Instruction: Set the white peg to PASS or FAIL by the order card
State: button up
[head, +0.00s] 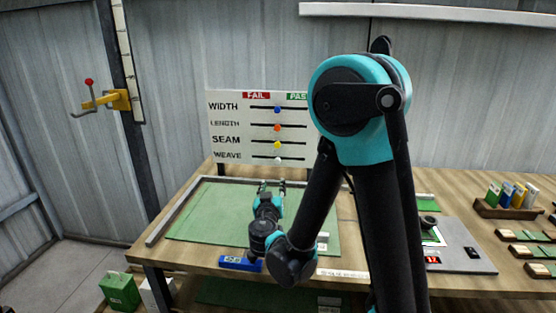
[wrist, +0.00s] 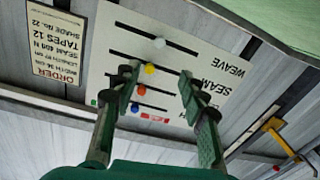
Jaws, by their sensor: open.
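The white peg (head: 278,159) sits near the middle of the WEAVE slot, the lowest row of the white board (head: 232,128). The board is headed FAIL on the left and PASS on the right. The white peg also shows in the wrist view (wrist: 159,43), where the board appears upside down. My gripper (head: 272,185) is open and empty in front of the board, below the WEAVE row. In the wrist view its fingertips (wrist: 160,72) are spread, with the white peg beyond them. The order card (wrist: 57,45) hangs beside the board; its upside-down lines include SEAM, TAPES 12 and SHADE NO. 22.
Blue (head: 277,110), orange (head: 277,128) and yellow (head: 277,144) pegs sit in the slots above. A green mat (head: 195,215) lies on the table below the board. A blue item (head: 240,263) lies at the front edge. A grey device (head: 462,258) stands at right.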

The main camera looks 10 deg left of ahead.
aim_at(277, 162)
jog(key=w, duration=1.7)
jog(key=shift+w+a, duration=0.1)
jog(key=shift+w, duration=0.05)
grip_shut()
